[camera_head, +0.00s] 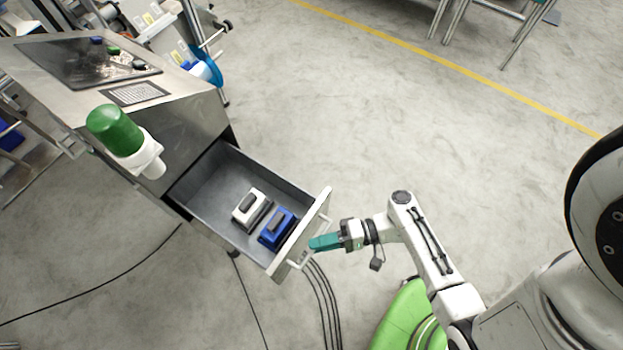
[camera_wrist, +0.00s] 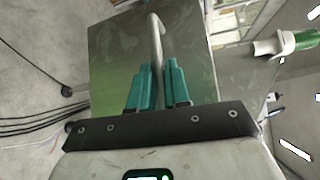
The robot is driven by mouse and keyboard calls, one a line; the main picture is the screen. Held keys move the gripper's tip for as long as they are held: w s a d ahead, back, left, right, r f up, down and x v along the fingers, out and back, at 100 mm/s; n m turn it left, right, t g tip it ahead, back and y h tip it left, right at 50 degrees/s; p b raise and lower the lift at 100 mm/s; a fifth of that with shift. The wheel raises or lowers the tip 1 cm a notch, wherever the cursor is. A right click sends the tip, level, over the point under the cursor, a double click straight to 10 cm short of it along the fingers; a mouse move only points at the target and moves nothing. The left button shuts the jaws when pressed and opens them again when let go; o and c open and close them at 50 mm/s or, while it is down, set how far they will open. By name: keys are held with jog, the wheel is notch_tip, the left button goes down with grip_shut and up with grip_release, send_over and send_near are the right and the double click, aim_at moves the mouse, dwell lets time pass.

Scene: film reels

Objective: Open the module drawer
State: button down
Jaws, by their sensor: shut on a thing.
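The module drawer (camera_head: 215,183) is pulled out of the metal cabinet, and its inside shows in the head view. A white module (camera_head: 250,208) and a blue module (camera_head: 277,228) lie in it near the front panel. My gripper (camera_head: 318,244), with teal fingers, is at the outer side of the drawer front, at its handle (camera_head: 298,262). In the wrist view the handle (camera_wrist: 155,35) is a light bar that runs between the fingertips of my gripper (camera_wrist: 157,75). The fingers are shut on it and hide part of it.
The metal cabinet (camera_head: 205,115) has a sloped control panel on top. A green and white lamp (camera_head: 118,133) sticks out from its side, left of the drawer. Black cables (camera_head: 322,295) lie on the floor below the drawer front. The floor right of the drawer is clear.

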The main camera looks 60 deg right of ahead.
jog(key=shift+s, duration=0.2)
jog(key=c, duration=1.2)
grip_release()
jog(key=shift+o, duration=0.2)
jog(key=shift+d, duration=0.1)
jog(key=b+v, duration=0.2)
jog(key=v, duration=0.8)
jog(key=shift+s+d, duration=0.2)
jog(key=shift+d, duration=0.05)
